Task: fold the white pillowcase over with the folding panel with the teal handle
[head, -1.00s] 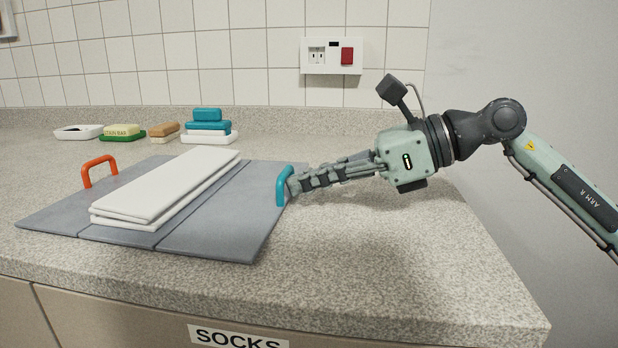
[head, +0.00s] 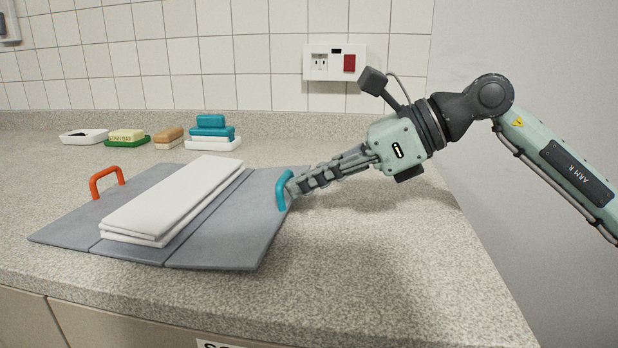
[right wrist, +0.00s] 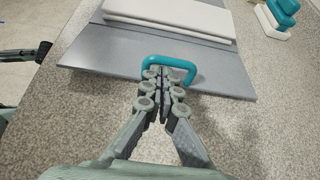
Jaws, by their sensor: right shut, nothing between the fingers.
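The white pillowcase (head: 175,200) lies as a flat, layered strip on the middle of the grey folding board, and its edge shows in the right wrist view (right wrist: 175,12). The right-hand panel (head: 235,222) carries the teal handle (head: 282,190) on its outer edge. My right gripper (head: 293,187) is shut with nothing between its fingers. Its fingertips are at the teal handle, and in the right wrist view (right wrist: 158,72) they reach into the handle's loop. I cannot tell whether the panel is slightly raised.
An orange handle (head: 106,180) stands on the board's left panel (head: 75,220). The counter right of the board is clear.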

